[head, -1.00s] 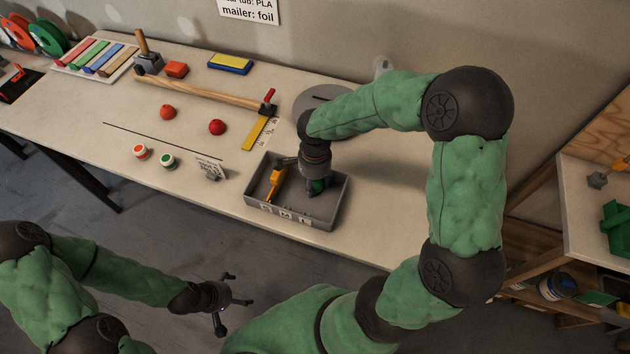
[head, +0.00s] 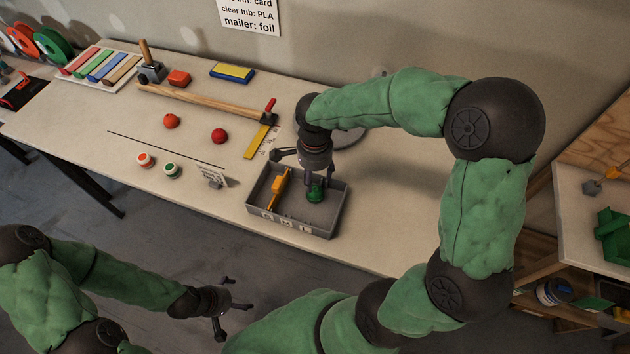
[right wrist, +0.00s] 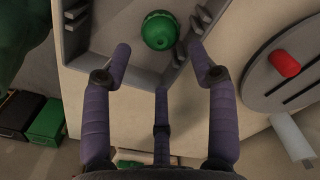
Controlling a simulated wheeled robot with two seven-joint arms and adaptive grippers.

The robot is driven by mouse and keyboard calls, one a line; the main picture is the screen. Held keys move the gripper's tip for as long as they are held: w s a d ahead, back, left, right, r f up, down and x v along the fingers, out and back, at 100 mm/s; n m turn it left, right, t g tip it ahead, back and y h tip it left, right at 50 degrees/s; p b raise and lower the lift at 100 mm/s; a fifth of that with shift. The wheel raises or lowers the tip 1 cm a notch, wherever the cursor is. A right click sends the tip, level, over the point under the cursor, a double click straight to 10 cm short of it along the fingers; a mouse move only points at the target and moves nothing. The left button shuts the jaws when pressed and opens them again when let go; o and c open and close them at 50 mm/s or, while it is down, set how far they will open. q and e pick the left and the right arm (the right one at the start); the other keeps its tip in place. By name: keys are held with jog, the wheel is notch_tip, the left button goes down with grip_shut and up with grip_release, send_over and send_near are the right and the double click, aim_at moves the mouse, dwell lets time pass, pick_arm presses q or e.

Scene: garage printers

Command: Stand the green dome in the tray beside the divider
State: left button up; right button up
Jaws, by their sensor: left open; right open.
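The green dome (head: 316,192) stands in the right part of the grey tray (head: 341,208). I cannot make out a separate divider clearly. My left gripper (head: 226,302) is open and empty, in front of the bench and off its edge.
A yellow-orange tool (head: 278,188) lies in the tray's left part. The bench right of the tray is clear.

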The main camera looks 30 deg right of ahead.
aim_at(315, 189)
jog(key=shift+r+p, duration=0.4)
jog(key=shift+r, duration=1.65)
